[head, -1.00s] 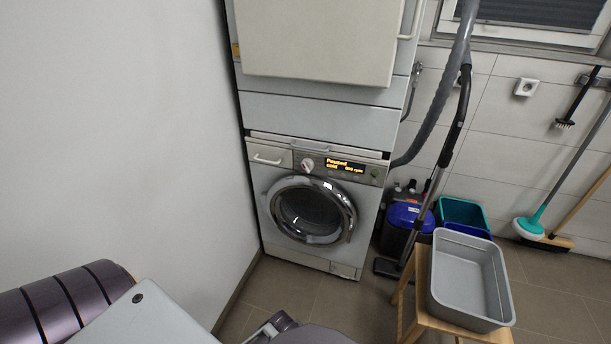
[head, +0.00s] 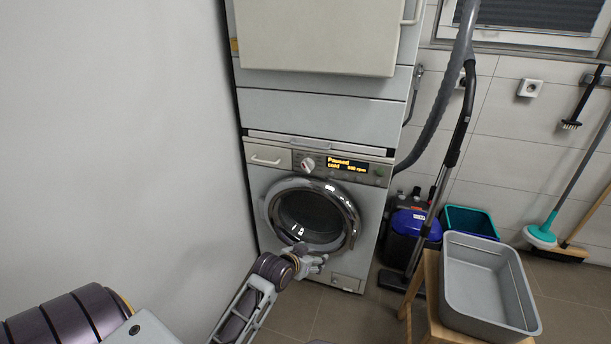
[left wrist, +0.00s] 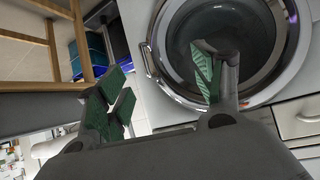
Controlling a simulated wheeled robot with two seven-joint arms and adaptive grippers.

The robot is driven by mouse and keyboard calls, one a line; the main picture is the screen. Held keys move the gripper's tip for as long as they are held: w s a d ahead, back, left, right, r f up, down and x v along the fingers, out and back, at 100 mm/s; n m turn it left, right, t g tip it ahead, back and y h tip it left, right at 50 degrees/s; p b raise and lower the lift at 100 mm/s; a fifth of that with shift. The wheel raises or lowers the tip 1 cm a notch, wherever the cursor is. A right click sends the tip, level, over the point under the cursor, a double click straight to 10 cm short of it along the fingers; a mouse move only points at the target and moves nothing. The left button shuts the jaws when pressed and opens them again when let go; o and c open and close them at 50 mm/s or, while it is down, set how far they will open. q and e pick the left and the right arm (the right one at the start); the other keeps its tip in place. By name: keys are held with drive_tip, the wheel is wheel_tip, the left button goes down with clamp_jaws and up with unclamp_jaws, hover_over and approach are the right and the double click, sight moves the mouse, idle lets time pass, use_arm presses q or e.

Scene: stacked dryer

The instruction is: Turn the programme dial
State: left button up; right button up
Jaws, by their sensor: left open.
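The programme dial (head: 308,164) is a round pale knob on the washing machine's control panel, left of a lit display (head: 346,165) that reads "Paused" and "cold". The washing machine (head: 262,208) stands under the upper unit, its round door (head: 352,222) shut. My left gripper (head: 318,262) is in front of the lower part of the door, below the dial and apart from it. In the left wrist view my left gripper (left wrist: 165,88) is open and empty, with green-padded fingers spread before the door ring (left wrist: 292,50). The dial is not visible there. My right gripper is not in view.
A wooden stool (head: 430,290) bearing a grey tub (head: 533,318) stands right of the machine. A vacuum hose (head: 437,105), a blue-lidded bin (head: 410,222) and a teal bin (head: 489,222) are behind it. A white wall (head: 110,130) closes the left side.

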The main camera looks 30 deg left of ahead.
use_arm(q)
drive_tip(key=w+a+r+n+t+y, duration=0.1)
drive_tip(key=w+a+r+t+y, duration=0.1)
drive_tip(key=a+r, duration=0.4)
drive_tip(key=w+a+r+n+t+y+b, duration=0.1)
drive_tip(key=w+a+r+t, duration=0.3)
drive_tip(key=r, duration=0.5)
drive_tip(key=w+a+n+y, duration=0.1)
drive_tip(key=w+a, duration=0.1)
drive_tip(key=w, duration=0.1)
drive_tip(key=shift+a+r+t, duration=0.3)
drive_tip(key=shift+a+t, duration=0.1)
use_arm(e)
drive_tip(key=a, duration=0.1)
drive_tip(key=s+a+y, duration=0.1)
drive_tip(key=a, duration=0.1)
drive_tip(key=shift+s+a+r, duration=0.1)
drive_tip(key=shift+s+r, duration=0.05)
use_arm(q)
drive_tip(key=shift+w, duration=0.2)
